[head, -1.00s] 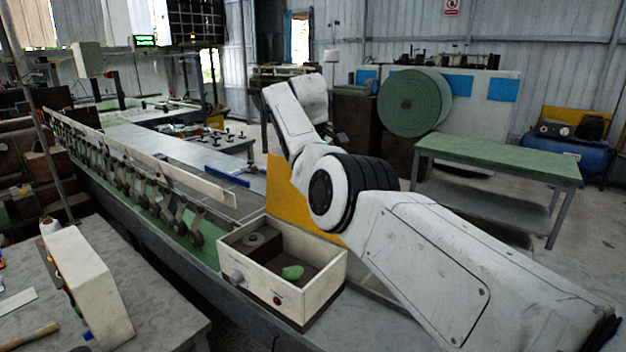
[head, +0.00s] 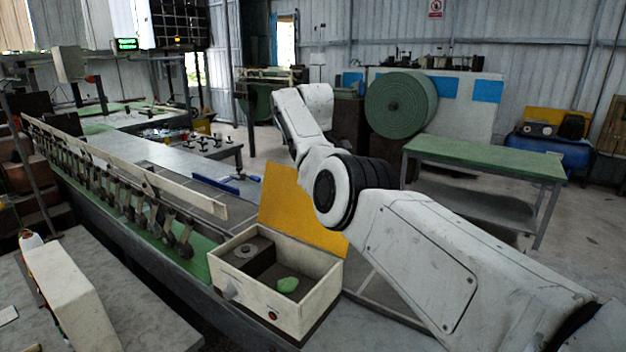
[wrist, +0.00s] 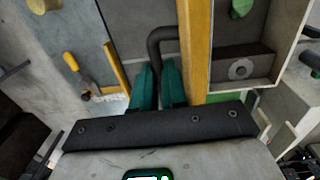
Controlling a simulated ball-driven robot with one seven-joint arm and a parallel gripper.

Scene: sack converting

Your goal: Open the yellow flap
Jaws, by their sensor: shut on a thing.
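The yellow flap (head: 288,212) stands upright beside the far side of an open cream box (head: 300,308). In the wrist view it shows nearly edge-on as a long yellow strip (wrist: 195,50). A bent dark handle (wrist: 160,40) sticks out from the flap's side away from the box. My gripper (wrist: 157,82) has teal fingers, one on each side of this handle, shut on it. In the head view my gripper is hidden behind the flap and my arm.
The box holds a green lump (head: 287,285) and a dark block with a grey ring (head: 246,251). A yellow-handled tool (wrist: 72,62) lies left of my gripper. A green-topped table (head: 485,160) stands at the right, with open floor around it.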

